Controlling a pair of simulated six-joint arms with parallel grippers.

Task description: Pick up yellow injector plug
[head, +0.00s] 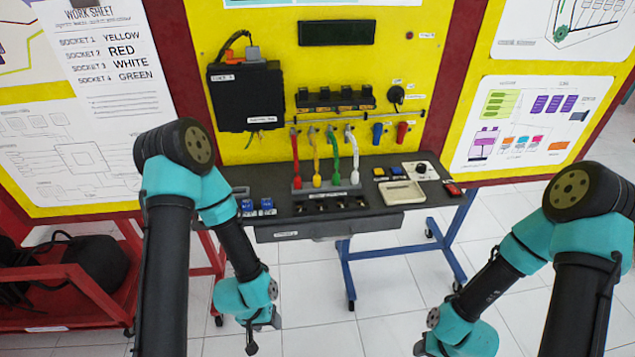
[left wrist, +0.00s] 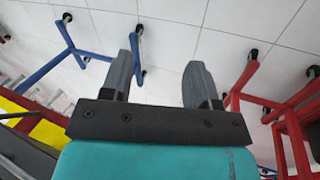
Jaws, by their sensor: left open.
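The yellow injector plug (head: 316,178) stands in a grey rack (head: 328,187) on the dark bench top, between a red plug (head: 297,181) and a green plug (head: 336,177). A white plug (head: 354,176) is at the right end of the row. My left gripper (head: 264,338) is low in front of the bench, well apart from the plugs. In the left wrist view its two fingers (left wrist: 162,78) are spread with nothing between them. My right gripper (head: 426,346) is at the bottom edge, mostly hidden by its wrist, so its jaws cannot be judged.
A row of dark sockets (head: 330,204) lies in front of the rack. Blue connectors (head: 258,206) sit at the bench's left, and a beige tray (head: 402,193) at its right. A yellow panel (head: 270,150) rises behind. A red cart (head: 60,300) stands at left.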

